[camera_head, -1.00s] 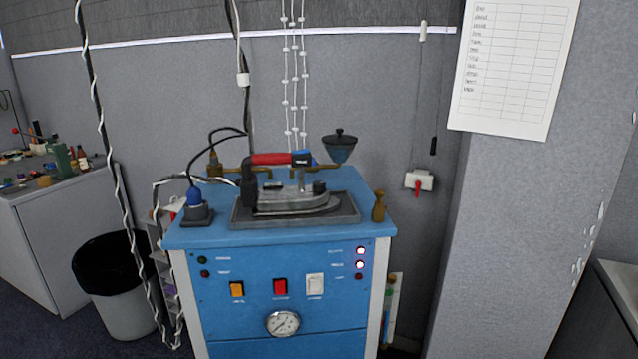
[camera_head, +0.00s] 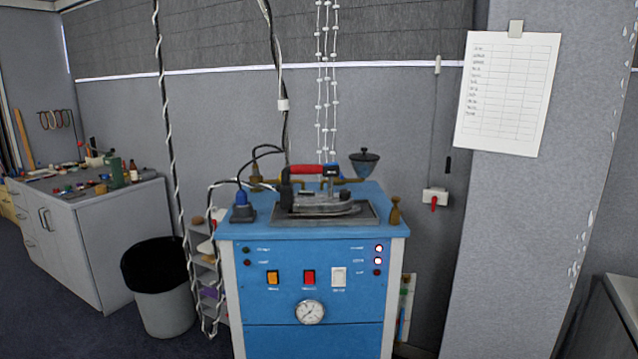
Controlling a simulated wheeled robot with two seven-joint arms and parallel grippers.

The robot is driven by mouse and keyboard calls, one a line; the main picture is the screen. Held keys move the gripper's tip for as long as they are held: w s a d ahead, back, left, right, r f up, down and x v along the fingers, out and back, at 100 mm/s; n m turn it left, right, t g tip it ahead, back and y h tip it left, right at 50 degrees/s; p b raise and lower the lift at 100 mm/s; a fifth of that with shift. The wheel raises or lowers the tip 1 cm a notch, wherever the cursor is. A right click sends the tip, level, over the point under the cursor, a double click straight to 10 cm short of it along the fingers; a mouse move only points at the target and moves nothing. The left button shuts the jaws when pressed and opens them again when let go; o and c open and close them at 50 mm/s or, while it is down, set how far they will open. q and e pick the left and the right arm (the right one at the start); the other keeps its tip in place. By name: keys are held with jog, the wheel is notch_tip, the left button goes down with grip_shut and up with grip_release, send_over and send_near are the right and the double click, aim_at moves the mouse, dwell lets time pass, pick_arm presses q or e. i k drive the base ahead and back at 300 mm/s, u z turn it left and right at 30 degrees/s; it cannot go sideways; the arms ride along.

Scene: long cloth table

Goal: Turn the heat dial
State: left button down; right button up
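A blue ironing station (camera_head: 315,258) stands ahead of me against the grey wall. Its front panel has a round white gauge or dial (camera_head: 310,312) low in the middle. Above it are an orange switch (camera_head: 273,277), a red switch (camera_head: 309,277) and a white switch (camera_head: 338,276). An iron with a red handle (camera_head: 308,169) sits on a dark tray (camera_head: 284,216) on top. A small dark knob shows on the iron's body, but I cannot tell if it is the heat dial. Neither of my grippers is in view.
A black-lined bin (camera_head: 165,305) stands left of the station. A grey cabinet with clutter (camera_head: 110,240) is further left. A pillar with a paper sheet (camera_head: 508,92) stands at right. Hanging cables run down the station's left side. Floor between cabinet and bin is narrow.

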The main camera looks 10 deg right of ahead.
aim_at(344, 193)
jog(key=u, duration=0.4)
jog(key=i, duration=0.95)
jog(key=z, duration=0.1)
